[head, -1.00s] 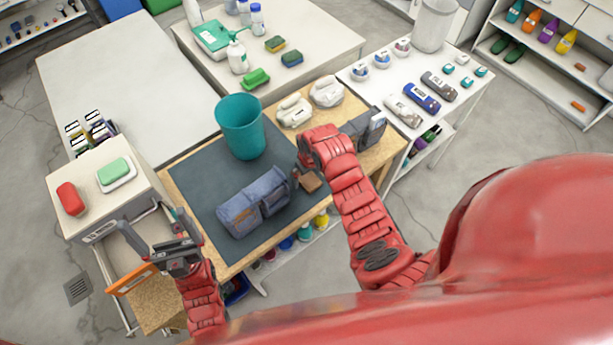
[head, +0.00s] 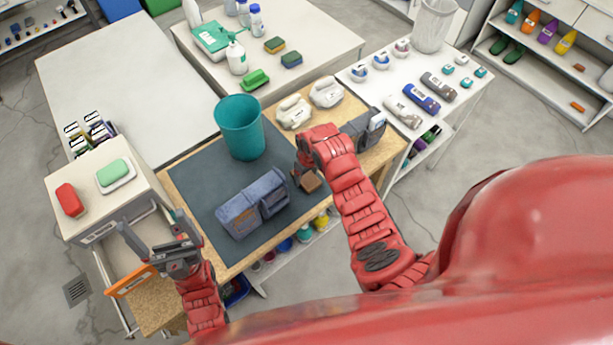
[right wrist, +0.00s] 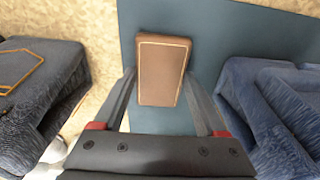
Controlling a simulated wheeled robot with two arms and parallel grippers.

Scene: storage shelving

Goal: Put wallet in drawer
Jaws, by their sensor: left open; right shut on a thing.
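The brown wallet (head: 311,182) is at the front right of the dark mat, partly hidden by my right arm in the head view. My right gripper (right wrist: 162,104) is shut on the wallet (right wrist: 162,70), which shows between its fingers in the right wrist view. Whether the wallet touches the table is hard to tell. The drawer (head: 128,250) of the small cabinet at left is pulled out, with an orange handle (head: 130,282) at its front. My left gripper (head: 158,240) is open and empty, over the right side of the drawer.
Two white items (head: 326,92) are at the table's back. A red item (head: 70,200) and a green soap (head: 114,173) sit on the cabinet.

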